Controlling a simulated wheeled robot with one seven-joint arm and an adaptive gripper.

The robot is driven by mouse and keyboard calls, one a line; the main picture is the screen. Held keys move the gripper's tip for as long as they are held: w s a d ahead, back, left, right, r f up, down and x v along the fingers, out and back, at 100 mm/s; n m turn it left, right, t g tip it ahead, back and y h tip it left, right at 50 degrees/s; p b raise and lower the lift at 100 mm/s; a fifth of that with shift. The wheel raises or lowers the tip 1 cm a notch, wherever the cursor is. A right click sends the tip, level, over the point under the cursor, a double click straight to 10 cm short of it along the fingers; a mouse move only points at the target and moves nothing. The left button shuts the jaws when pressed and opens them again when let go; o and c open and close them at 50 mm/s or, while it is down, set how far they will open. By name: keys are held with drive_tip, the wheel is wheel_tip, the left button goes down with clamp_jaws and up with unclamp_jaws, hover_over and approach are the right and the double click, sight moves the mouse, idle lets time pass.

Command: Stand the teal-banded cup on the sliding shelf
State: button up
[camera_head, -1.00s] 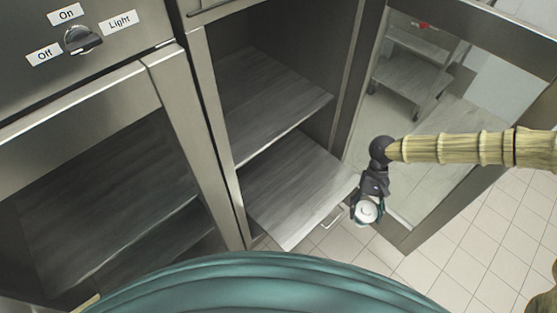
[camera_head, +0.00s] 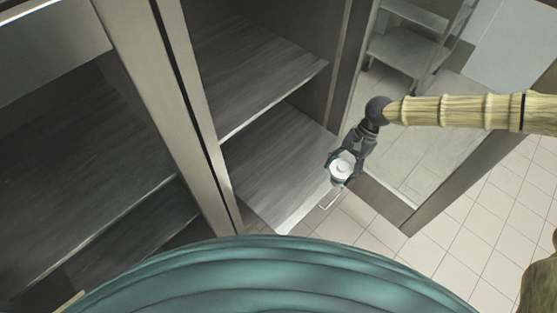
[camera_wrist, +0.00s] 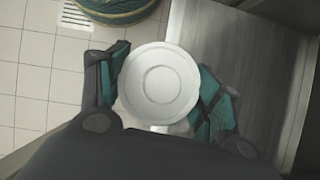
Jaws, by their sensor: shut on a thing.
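A white cup (camera_head: 342,165) is held between the two fingers of my gripper (camera_head: 343,168). The wrist view shows the round white cup (camera_wrist: 158,82) with rings on its face and a small handle at its lower edge. My fingers, with teal pads, close on its left and right sides in the wrist view (camera_wrist: 160,88). I cannot make out a teal band on the cup apart from the pads. The sliding shelf (camera_head: 275,170) is the lower grey board, pulled out of the cabinet. In the head view the cup overlaps its front right corner. In the wrist view the shelf (camera_wrist: 230,45) lies right of and behind the cup.
A fixed upper shelf (camera_head: 255,75) sits above the sliding shelf. An open glass-panelled door (camera_head: 405,205) stands at the right, close to my arm. The shelf top looks bare. Tiled floor (camera_wrist: 35,75) is left in the wrist view.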

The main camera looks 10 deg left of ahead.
drive_tip(key=a+m+b, duration=0.1)
drive_tip(key=a+f+m+t+b, duration=0.1)
drive_tip(key=b, duration=0.1)
drive_tip(key=a+f+m+y+b, duration=0.1)
drive_tip(key=m+b, duration=0.1)
drive_tip(key=shift+w+f+t, duration=0.15)
drive_tip(key=shift+w+t, duration=0.1)
drive_tip(key=shift+t, duration=0.15)
drive_tip(key=s+a+f+m+t+b, duration=0.55)
drive_tip(key=a+m+b, duration=0.55)
drive_tip(key=b, duration=0.8)
drive_tip(key=shift+m, duration=0.4)
drive_tip(key=w+f, duration=0.1)
drive_tip(key=w, duration=0.3)
drive_tip(key=w+d+f, duration=0.1)
drive_tip(key=w, duration=0.4)
drive_tip(key=w+f, duration=0.2)
drive_tip(key=w, duration=0.3)
drive_tip(key=shift+w+d, duration=0.1)
drive_tip(key=shift+d, duration=0.3)
drive_tip(key=shift+r, duration=0.1)
drive_tip(key=o, duration=1.1)
